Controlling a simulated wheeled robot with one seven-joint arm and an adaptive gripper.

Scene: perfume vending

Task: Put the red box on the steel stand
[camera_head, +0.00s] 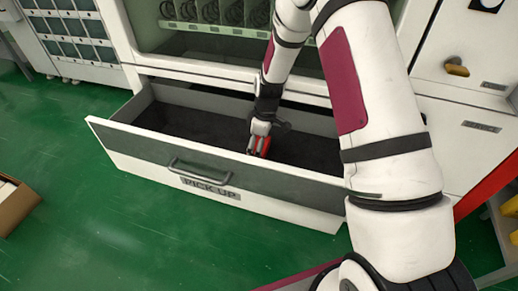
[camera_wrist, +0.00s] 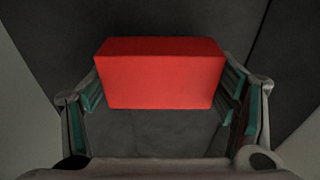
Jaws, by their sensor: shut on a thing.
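The red box (camera_wrist: 160,80) is between the two fingers of my gripper (camera_wrist: 162,100) in the wrist view, with the pads against its left and right sides. In the head view the red box (camera_head: 264,146) shows only as a small red patch beside my gripper (camera_head: 258,146). My gripper is shut on it, inside the open pick-up drawer (camera_head: 160,150). I cannot tell whether the box touches the drawer floor. I see no steel stand in either view.
The drawer's front panel and handle (camera_head: 200,170) stand out from the white vending machine (camera_head: 120,30). A cardboard box (camera_head: 18,208) lies at the left edge. Yellow items (camera_head: 511,206) sit on a shelf at the right edge. The green floor (camera_head: 110,230) in front is clear.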

